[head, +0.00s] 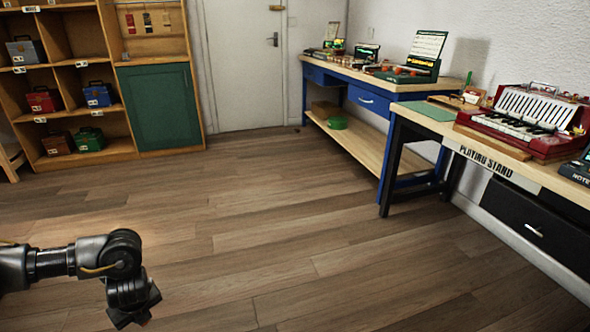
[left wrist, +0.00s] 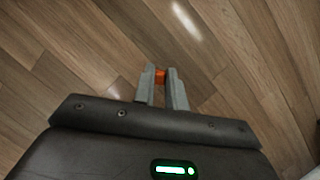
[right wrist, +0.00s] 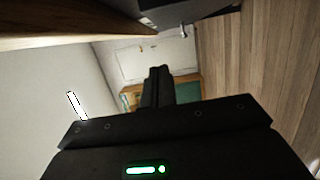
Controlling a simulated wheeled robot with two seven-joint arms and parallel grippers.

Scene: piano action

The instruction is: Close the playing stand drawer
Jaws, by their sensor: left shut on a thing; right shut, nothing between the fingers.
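The playing stand (head: 478,156) is a wooden-topped bench with dark legs at the right of the head view. Its black drawer (head: 520,212) has a silver handle (head: 534,230) and sits below the labelled front; I cannot tell for sure how far it stands out. A dark box-like part with a small silver handle (right wrist: 184,32), probably this drawer, shows at the top of the right wrist view. My right gripper (right wrist: 160,72) is shut and empty, apart from it. My left gripper (head: 135,308) is shut on a small orange thing (left wrist: 160,76) above the floor.
A red instrument (head: 520,118) stands on the playing stand. A blue bench (head: 345,78) with a drawer and lower shelf adjoins it. A shelf unit with a green door (head: 160,105) and a white door (head: 245,65) are behind. The wooden floor between is clear.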

